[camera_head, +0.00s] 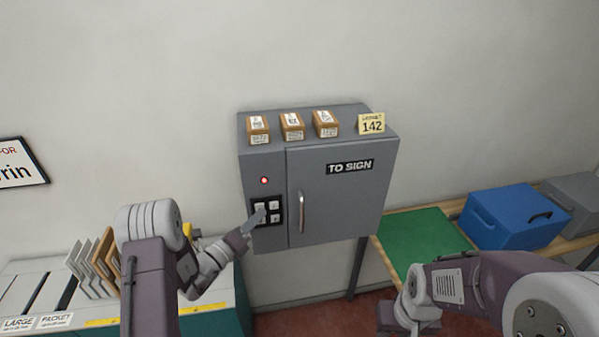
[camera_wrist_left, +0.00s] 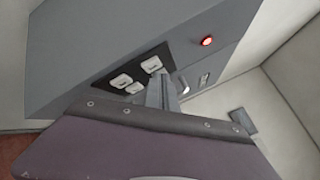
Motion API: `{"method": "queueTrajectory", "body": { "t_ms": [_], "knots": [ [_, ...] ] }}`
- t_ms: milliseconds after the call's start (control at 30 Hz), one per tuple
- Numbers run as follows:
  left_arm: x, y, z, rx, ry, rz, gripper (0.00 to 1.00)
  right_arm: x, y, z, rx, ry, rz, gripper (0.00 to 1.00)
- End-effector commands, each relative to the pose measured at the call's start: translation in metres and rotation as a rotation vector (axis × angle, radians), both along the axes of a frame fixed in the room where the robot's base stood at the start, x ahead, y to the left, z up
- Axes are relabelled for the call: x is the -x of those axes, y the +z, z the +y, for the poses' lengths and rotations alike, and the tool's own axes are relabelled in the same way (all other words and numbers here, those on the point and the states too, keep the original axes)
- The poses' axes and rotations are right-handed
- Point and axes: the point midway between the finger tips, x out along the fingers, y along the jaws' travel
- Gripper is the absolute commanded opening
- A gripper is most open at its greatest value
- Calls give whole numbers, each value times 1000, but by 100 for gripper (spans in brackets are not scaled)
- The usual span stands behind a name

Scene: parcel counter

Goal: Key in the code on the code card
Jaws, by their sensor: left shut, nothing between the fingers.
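The yellow code card (camera_head: 371,124) reads 142 and stands on top of the grey "TO SIGN" cabinet (camera_head: 345,200) at its right end. The dark keypad (camera_head: 276,204) with several pale buttons is on the cabinet's left front panel, below a lit red lamp (camera_head: 264,181). My left gripper (camera_head: 254,220) is shut and empty, its tips at the keypad's left side and hiding part of it. In the left wrist view the fingers (camera_wrist_left: 161,90) overlap the keypad (camera_wrist_left: 136,73); I cannot tell if they touch a button. My right gripper (camera_head: 402,317) is low, away from the cabinet, its fingers unclear.
Several small parcels (camera_head: 292,125) stand on the cabinet top. The cabinet door has a vertical handle (camera_head: 301,212). A green mat (camera_head: 425,238) and a blue box (camera_head: 515,217) are on the bench at right. A sorter with upright dividers (camera_head: 104,262) is at lower left.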

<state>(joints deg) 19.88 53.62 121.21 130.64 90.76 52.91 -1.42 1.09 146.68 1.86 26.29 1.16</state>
Motion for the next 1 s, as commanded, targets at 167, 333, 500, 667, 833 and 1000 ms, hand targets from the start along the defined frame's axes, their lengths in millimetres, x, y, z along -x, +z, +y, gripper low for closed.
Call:
{"method": "queueTrajectory", "body": {
  "t_ms": [167, 333, 500, 667, 833, 1000],
  "knots": [
    [3, 0, -1, 0, 0, 0, 0, 0, 0, 0, 0, 0, 0, 36],
    [6, 0, -2, -1, 0, 1, 0, 0, 0, 0, 0, 0, 0, 36],
    [26, -1, -7, 1, 0, 4, 0, 0, 0, 0, 0, 0, 0, 36],
    [45, -1, -13, 1, 0, 3, 0, 0, -1, 0, 0, 0, 0, 36],
    [59, -1, -17, -1, 0, 1, 0, 0, -2, 0, 0, 0, 0, 36],
    [61, 0, -17, -1, 1, 0, 0, 0, -2, 0, 0, 0, 0, 36]
  ]
}}
